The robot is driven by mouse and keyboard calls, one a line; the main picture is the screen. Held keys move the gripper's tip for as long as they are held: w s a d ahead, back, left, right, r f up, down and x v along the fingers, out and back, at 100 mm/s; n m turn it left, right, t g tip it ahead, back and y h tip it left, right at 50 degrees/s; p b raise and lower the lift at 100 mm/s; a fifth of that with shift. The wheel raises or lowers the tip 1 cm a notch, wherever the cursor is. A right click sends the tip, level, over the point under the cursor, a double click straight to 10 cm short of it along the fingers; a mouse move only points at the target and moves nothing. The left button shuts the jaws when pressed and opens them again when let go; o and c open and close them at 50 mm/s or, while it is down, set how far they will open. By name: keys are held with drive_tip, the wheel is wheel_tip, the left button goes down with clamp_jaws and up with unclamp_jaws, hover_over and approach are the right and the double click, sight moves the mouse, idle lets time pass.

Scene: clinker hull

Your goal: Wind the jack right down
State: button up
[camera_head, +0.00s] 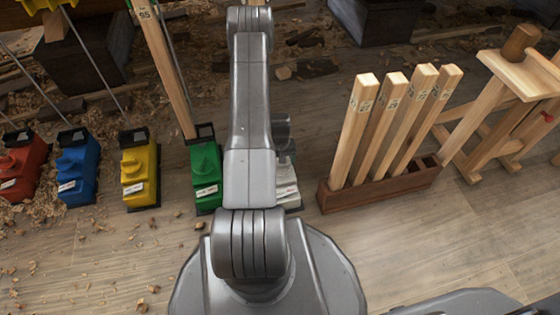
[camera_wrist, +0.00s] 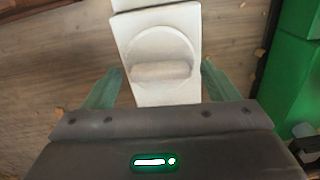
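A white jack (camera_wrist: 160,30) fills the middle of the wrist view, seen from above. On it is a round dial with a raised bar knob (camera_wrist: 160,71) lying crosswise. My gripper (camera_wrist: 162,76) is open, with one greenish finger on each side of the knob and a visible gap to both; I cannot tell its height above the knob. In the head view the white jack (camera_head: 286,187) stands at the right end of the jack row, mostly hidden behind my arm. Its top cannot be seen there.
Green (camera_head: 205,175), yellow (camera_head: 139,172), blue (camera_head: 76,174) and red (camera_head: 23,170) jacks stand to the left. The green jack holds a tall wooden post (camera_head: 168,75). A brown rack (camera_head: 385,190) of upright wooden posts and a wooden trestle (camera_head: 520,78) stand right. Shavings litter the floor.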

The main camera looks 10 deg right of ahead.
wheel_tip(320, 180, up, 14)
drive_tip(key=p, duration=0.4)
drive_tip(key=shift+p, duration=0.4)
drive_tip(key=shift+f, duration=0.15)
wheel_tip(320, 180, down, 14)
drive_tip(key=b, duration=0.5)
drive_tip(key=shift+r, duration=0.25)
